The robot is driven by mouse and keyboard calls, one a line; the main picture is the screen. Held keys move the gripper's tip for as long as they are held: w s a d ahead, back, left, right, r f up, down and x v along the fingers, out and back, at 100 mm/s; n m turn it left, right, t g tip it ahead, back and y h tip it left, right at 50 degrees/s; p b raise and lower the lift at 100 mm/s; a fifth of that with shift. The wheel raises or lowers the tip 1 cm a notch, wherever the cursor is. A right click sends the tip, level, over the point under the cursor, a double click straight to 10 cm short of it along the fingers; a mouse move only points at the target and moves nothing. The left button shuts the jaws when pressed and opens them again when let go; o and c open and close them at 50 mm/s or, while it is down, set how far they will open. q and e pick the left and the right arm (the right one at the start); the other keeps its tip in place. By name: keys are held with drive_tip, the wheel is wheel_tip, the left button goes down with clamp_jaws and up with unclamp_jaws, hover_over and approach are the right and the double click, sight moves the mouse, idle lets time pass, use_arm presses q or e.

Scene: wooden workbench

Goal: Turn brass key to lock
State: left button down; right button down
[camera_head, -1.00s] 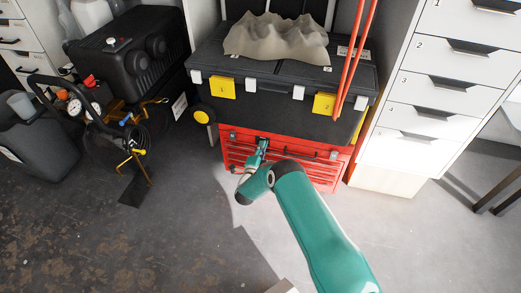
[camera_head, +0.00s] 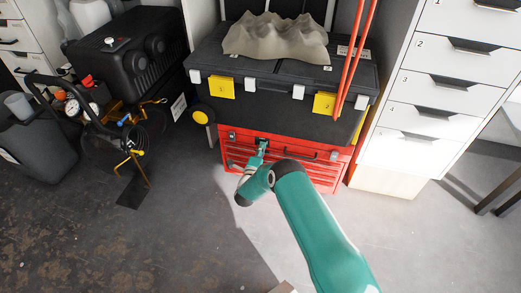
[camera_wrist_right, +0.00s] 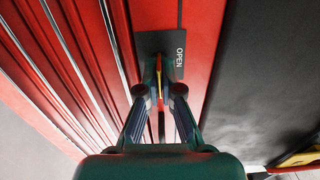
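The brass key (camera_wrist_right: 159,82) shows as a thin yellowish strip seen edge-on in the right wrist view, in front of a dark lock plate (camera_wrist_right: 172,44) marked OPEN. My right gripper (camera_wrist_right: 159,88) has a fingertip on each side of the key and appears closed on it. The fingers hide much of the key and the keyhole. In the head view my right gripper (camera_head: 262,148) is at the upper front of the red drawer chest (camera_head: 322,171); the key is too small to make out there. My left gripper is not in view.
A black toolbox (camera_head: 270,107) with yellow latches sits on the red chest. A black compressor (camera_head: 130,60) with hoses stands left. A white drawer cabinet (camera_head: 425,110) stands close on the right. The floor in front is mostly clear.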

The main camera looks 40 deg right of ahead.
drive_tip(key=shift+s+d+f, duration=0.1)
drive_tip(key=shift+s+d, duration=0.05)
drive_tip(key=shift+d, duration=0.15)
drive_tip(key=c, duration=1.4)
unclamp_jaws()
drive_tip(key=shift+c, duration=0.2)
drive_tip(key=shift+o, duration=0.4)
drive_tip(key=shift+a, duration=0.15)
drive_tip(key=shift+a, duration=0.1)
drive_tip(key=v, duration=1.1)
drive_tip(key=shift+s+a, duration=0.2)
drive_tip(key=shift+a, duration=0.15)
